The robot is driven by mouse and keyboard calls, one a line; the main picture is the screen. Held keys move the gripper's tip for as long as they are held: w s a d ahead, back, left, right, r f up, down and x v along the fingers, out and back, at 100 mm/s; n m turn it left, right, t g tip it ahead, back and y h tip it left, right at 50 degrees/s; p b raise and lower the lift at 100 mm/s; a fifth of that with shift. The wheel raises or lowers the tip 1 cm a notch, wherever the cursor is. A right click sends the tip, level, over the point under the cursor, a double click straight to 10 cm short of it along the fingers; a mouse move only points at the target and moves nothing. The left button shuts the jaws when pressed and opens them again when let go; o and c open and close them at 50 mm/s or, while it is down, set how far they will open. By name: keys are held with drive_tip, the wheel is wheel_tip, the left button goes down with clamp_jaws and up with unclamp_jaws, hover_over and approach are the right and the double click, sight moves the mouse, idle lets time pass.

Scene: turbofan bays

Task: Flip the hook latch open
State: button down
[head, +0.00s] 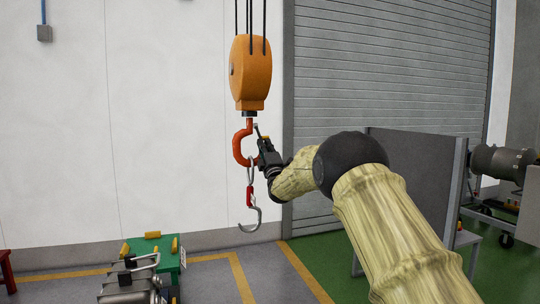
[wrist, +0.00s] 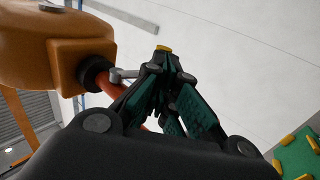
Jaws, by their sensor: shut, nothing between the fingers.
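A red hook (head: 239,148) hangs under an orange hoist block (head: 251,75). In the wrist view, the hook's red shank (wrist: 113,87) is partly hidden behind my fingers. A small grey bar, seemingly the latch (head: 257,129), slants up beside the hook's mouth. In the wrist view the latch (wrist: 122,75) sticks out from the shank toward my fingers. My gripper (head: 263,141) is at the right of the hook's mouth, its tips close to the latch. I cannot tell whether they touch. In the wrist view my gripper (wrist: 162,51) is shut and empty.
A metal link and a smaller grey hook (head: 251,221) with a red part hang below the red hook. A green case (head: 168,261) and grey metal equipment (head: 130,287) stand on the floor at lower left. A grey panel (head: 415,175) stands at right, behind my arm.

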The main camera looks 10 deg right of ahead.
drive_tip(key=r+b+v, duration=0.1)
drive_tip(key=b+v, duration=0.5)
drive_tip(key=v, duration=0.7)
drive_tip(key=shift+s+f, duration=0.25)
drive_tip(key=shift+s, duration=0.35)
drive_tip(key=shift+d, duration=0.1)
drive_tip(key=shift+d, duration=0.15)
